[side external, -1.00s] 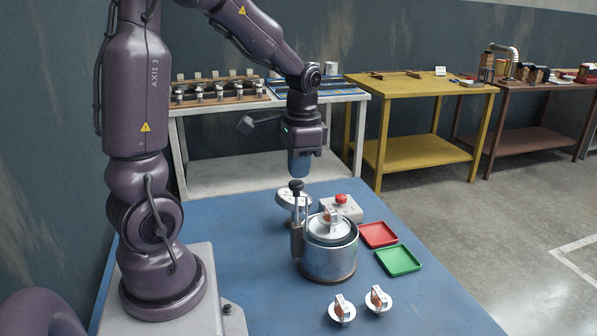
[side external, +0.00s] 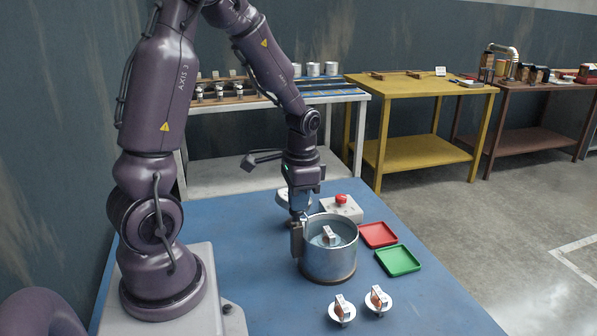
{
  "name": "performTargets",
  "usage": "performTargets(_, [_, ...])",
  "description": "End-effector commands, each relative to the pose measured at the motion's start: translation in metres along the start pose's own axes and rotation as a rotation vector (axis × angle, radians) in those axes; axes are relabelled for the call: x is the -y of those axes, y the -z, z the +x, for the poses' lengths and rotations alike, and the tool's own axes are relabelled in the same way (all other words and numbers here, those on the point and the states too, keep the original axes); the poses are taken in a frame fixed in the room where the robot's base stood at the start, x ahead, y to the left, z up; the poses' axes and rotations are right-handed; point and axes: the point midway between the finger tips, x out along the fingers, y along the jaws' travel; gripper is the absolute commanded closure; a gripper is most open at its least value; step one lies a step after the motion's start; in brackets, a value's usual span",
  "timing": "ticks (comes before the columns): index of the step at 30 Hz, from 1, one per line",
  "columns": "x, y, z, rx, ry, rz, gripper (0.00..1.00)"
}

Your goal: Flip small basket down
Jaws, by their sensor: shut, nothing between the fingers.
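A round metal pot (side external: 330,265) stands on the blue table. The small basket (side external: 322,240) sits down inside it, below the rim, with a grey and orange part (side external: 330,235) on it. A dark bracket (side external: 296,240) is fixed to the pot's left side. My gripper (side external: 302,214) is shut and points down just above this bracket, at the pot's left rear rim. The upright lever with the black knob is hidden or pushed down; I cannot tell whether my fingers touch it.
A grey box with a red button (side external: 342,200) stands behind the pot. A red tray (side external: 378,235) and a green tray (side external: 398,261) lie to the right. Two small grey and orange parts (side external: 342,310) (side external: 378,300) lie in front. A round pale device (side external: 282,197) is partly hidden behind my gripper.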

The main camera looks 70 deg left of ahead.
Motion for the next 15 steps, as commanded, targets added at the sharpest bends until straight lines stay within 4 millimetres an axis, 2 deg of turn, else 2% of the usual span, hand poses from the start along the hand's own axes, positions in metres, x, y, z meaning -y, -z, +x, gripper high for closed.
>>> performTargets(1, [0.0, 0.0, 0.005, 0.001, -0.001, 0.0, 1.0])
performTargets(10, [-0.001, -0.001, 0.005, 0.003, -0.002, -0.001, 1.0])
performTargets(15, [0.0, 0.0, -0.008, -0.002, 0.001, 0.0, 1.0])
